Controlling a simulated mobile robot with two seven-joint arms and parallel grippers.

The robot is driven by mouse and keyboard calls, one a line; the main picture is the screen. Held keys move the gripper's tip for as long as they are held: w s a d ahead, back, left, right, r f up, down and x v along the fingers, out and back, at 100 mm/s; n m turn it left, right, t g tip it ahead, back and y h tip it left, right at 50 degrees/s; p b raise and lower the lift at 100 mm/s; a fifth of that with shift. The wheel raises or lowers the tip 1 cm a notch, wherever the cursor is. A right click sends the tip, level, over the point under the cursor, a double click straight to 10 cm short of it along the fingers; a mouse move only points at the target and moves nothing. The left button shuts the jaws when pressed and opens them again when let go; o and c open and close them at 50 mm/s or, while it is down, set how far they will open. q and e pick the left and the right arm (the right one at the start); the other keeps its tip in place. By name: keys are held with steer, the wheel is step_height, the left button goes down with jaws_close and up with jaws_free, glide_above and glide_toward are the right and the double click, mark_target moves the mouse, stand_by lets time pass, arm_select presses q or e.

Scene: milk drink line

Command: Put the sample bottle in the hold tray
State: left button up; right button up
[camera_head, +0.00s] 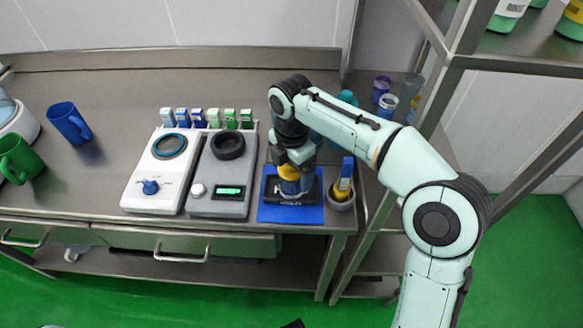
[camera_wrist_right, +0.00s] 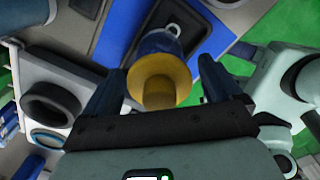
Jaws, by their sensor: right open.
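The sample bottle (camera_head: 289,187) has a blue body and a yellow cap. It appears to stand upright in the black hold tray (camera_head: 291,203), whose front edge is marked HOLD. The tray lies on a blue mat (camera_head: 291,215) at the right of the counter. My right gripper (camera_head: 291,165) is at the bottle's top, pointing down. In the right wrist view, the open right gripper (camera_wrist_right: 161,88) has a finger on each side of the yellow cap (camera_wrist_right: 165,80), with gaps visible. The bottle's base is partly hidden. My left gripper is not in view.
A grey pot (camera_head: 341,198) with a blue-handled tool stands right beside the mat. Left of the mat are a grey device (camera_head: 222,178) and a white device (camera_head: 157,173), with several small cartons behind. Blue (camera_head: 68,122) and green (camera_head: 18,157) mugs stand far left. A metal rack rises at right.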

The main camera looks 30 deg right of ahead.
step_height(320, 180, up, 12)
steer(key=p, duration=0.4)
steer(key=shift+r, duration=0.2)
